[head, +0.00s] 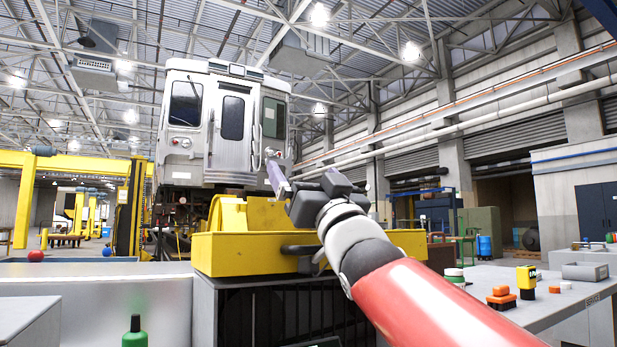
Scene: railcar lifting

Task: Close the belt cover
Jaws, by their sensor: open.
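A yellow machine housing (240,252) sits on a dark-framed cabinet in the middle of the head view. A rounded yellow guard (228,212) rises from its top and looks like the belt cover. How far it stands open I cannot tell. My arm reaches in from the lower right, and my gripper (292,186) is open and empty. It appears above the right part of the yellow housing, to the right of the rounded guard. My wrist hides the housing's right side.
A grey bench (545,300) at the right holds an orange block (501,299), a yellow device (526,278) and small parts. A green bottle (135,335) stands in front at the left. A raised railcar (225,125) stands behind. Grey surfaces lie at the left.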

